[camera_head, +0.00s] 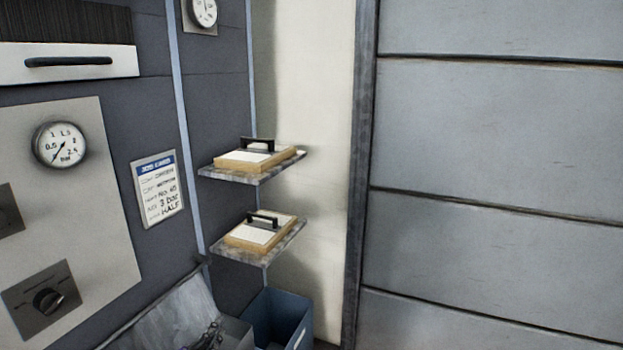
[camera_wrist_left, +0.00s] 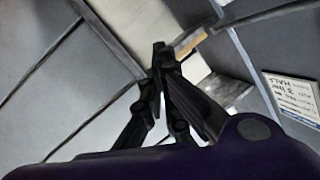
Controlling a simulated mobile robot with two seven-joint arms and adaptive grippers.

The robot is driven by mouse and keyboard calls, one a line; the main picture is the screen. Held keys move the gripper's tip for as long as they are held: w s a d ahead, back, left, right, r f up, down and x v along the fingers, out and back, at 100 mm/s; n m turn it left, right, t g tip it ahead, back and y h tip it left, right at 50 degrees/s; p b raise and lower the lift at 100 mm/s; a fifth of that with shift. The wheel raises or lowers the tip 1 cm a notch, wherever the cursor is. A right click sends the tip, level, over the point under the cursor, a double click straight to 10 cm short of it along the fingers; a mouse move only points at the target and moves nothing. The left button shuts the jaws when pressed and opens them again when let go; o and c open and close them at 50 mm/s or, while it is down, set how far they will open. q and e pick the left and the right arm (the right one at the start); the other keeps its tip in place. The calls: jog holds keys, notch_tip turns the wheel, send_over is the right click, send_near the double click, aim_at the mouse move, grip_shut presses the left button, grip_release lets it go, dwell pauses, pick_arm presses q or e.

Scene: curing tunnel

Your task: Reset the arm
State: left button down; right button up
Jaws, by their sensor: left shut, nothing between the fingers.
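The fingers point toward the wall and shelf area. The rest of the left arm is hard to make out in the head view. My right gripper is in neither view.
Two wall shelves (camera_head: 255,180) (camera_head: 272,250) each bear a wooden-edged block with a black handle. A blue bin (camera_head: 290,312) stands below. A grey panelled wall (camera_head: 500,130) fills the right.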

pick_arm(q)
jog(key=s+d+f+n+g+y, duration=0.1)
jog(key=s+f+n+g, duration=0.2)
jog(key=s+f, duration=0.9)
jog(key=s+d+f+n+g, duration=0.1)
jog(key=s+f+n+g, duration=0.2)
jog(key=s+f, duration=1)
jog(key=s+g, duration=0.1)
jog(key=s, duration=0.7)
jog(key=shift+s+d+f+n+y, duration=0.2)
jog(key=shift+s+n+y, duration=0.1)
jog(key=shift+y, duration=0.1)
dwell(4.3)
